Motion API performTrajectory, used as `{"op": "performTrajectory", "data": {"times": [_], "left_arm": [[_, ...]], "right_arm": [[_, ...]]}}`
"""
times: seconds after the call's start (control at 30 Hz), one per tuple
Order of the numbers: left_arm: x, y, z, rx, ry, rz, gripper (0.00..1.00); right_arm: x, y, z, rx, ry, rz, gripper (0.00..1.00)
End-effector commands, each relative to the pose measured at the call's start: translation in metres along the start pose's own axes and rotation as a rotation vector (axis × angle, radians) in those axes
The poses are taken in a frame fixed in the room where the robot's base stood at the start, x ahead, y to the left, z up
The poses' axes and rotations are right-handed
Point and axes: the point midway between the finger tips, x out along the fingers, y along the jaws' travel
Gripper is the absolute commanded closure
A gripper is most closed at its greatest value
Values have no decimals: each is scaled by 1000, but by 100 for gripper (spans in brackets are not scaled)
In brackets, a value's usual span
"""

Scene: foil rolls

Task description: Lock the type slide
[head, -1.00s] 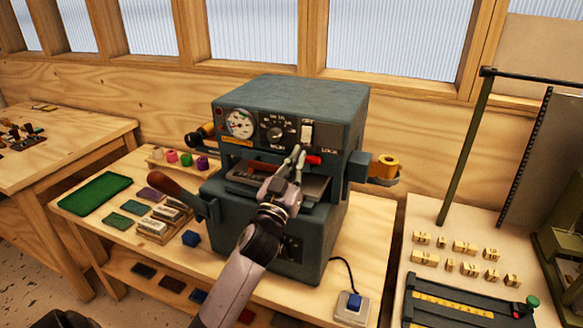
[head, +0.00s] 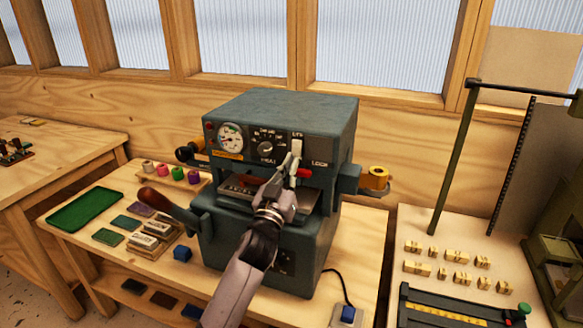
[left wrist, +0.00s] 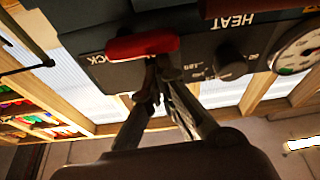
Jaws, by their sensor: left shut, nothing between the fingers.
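The teal-grey foil press (head: 285,108) stands on the wooden table. A small red lever (head: 304,173) sticks out of its front beside the lock label, and it shows large in the left wrist view (left wrist: 142,46). The type slide (head: 238,192) sits in the opening of the press, partly hidden by my arm. My left gripper (head: 294,156) is shut and empty, with its fingertips right at the lever's left side. In the left wrist view the fingertips (left wrist: 158,78) are close against the lever; I cannot tell whether they touch. My right gripper is not in view.
A gauge (head: 230,137) and a heat knob (head: 266,148) are on the press front. A brown-knobbed handle (head: 160,200) juts out left. A green tray (head: 85,208) and several foil rolls lie left. Brass type pieces (head: 461,276) lie on the right table.

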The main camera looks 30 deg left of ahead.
Motion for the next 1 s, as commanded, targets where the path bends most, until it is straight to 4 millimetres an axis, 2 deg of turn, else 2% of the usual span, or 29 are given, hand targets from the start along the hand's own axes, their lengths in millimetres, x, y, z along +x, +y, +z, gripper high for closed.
{"op": "performTrajectory", "data": {"times": [0.37,0.9,1.0], "left_arm": [[-1,-2,3,-84,0,-30,100],[-5,-10,16,-479,-1,-168,100],[-6,-11,18,-473,-2,-166,100]], "right_arm": [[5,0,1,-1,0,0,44],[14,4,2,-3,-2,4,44],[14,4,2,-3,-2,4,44]]}}
